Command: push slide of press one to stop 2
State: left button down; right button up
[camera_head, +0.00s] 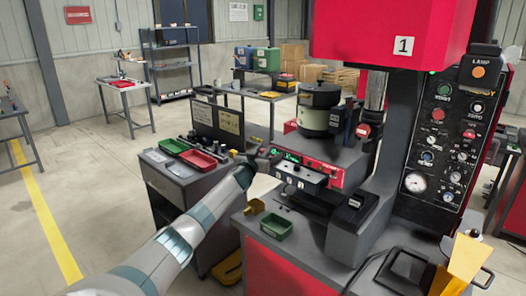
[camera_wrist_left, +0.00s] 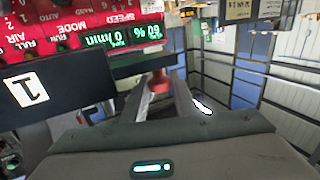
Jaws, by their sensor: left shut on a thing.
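Press one is the machine with a red head (camera_head: 395,30) bearing a white "1" label. At its front left is a red control panel (camera_head: 318,169) with green digits, and a grey bar (camera_head: 299,177) with small white tags sits below it. My left gripper (camera_head: 262,160) is at the left end of that bar. In the left wrist view its fingers (camera_wrist_left: 160,98) are shut around a red knob (camera_wrist_left: 158,81). The red panel (camera_wrist_left: 80,25) shows there with "60 %" and "0 /min", beside a dark block with a "1" tag (camera_wrist_left: 27,89). The slide's stop marks are not readable. My right gripper is out of view.
A dark feeder bowl (camera_head: 319,96) stands behind the panel. Red (camera_head: 198,160) and green (camera_head: 173,146) trays lie on the left cabinet. A green bin (camera_head: 275,226) sits on the press's front ledge. Open floor lies to the left.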

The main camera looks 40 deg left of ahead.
aim_at(314, 178)
pick_arm(q)
jog(key=shift+d+f, duration=0.15)
jog(key=shift+d, duration=0.45)
jog(key=d, duration=2.3)
jog(key=shift+s+b, duration=0.1)
jog(key=shift+b, duration=0.2)
jog(key=shift+a, duration=0.1)
jog(key=c, duration=1.7)
grip_release()
jog(key=shift+s, duration=0.1)
jog(key=shift+b+v, duration=2.3)
jog(key=shift+v, duration=6.35)
